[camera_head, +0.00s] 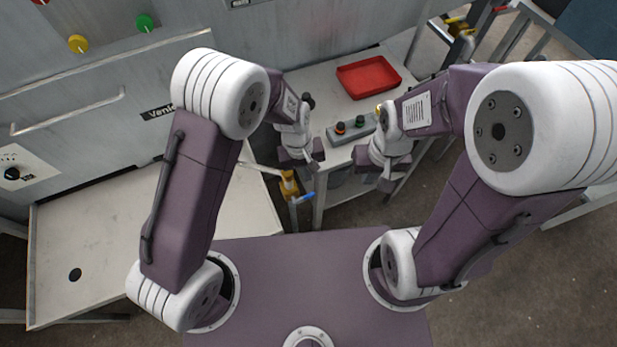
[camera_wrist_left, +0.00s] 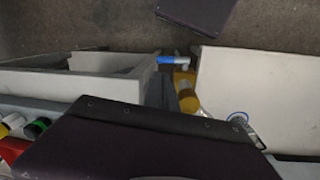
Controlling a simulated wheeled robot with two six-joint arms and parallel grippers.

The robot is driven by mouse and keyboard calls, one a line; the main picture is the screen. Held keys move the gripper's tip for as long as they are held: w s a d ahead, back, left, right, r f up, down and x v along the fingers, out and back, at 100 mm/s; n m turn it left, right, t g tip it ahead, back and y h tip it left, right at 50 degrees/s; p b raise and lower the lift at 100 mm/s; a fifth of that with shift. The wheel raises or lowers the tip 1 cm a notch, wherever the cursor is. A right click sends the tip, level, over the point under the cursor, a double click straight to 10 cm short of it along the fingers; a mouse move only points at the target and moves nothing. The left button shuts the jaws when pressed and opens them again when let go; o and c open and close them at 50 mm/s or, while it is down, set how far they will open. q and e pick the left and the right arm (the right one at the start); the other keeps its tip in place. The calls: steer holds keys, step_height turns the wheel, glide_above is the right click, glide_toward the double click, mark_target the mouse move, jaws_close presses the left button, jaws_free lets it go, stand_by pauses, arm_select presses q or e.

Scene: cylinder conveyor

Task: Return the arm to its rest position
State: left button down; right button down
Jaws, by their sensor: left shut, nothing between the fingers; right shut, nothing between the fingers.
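My left gripper (camera_head: 301,160) is in the middle of the head view, shut and empty, at the near edge of the white table with the red tray. My right gripper (camera_head: 375,180) is to its right in the same view, also shut and empty, near the front edge of that table. Both arms are bent at the elbow and reach forward from my base. In the left wrist view the dark gripper body fills the lower middle, and the fingertips cannot be made out clearly.
A red tray (camera_head: 368,77) lies on the white table, behind a grey button box (camera_head: 352,130) with red and green buttons. A yellow valve with a blue handle (camera_head: 290,187) stands below my left gripper.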

stand_by(0.5)
arm_select(q)
steer(key=w+a+r+n+t, duration=0.25)
steer(key=w+a+r, duration=0.25)
steer(key=a+r, duration=0.4)
steer(key=s+a+r, duration=0.4)
steer(key=s+a, duration=0.2)
steer(key=a, duration=0.4)
steer(key=s+a+f+m+y, duration=0.1)
steer(key=s+a+f+m, duration=0.1)
steer(key=s, duration=0.4)
steer(key=shift+s+a+m+g+p, duration=0.35)
steer(key=shift+m+g, duration=0.1)
steer(key=shift+m, duration=0.4)
steer(key=shift+d, duration=0.1)
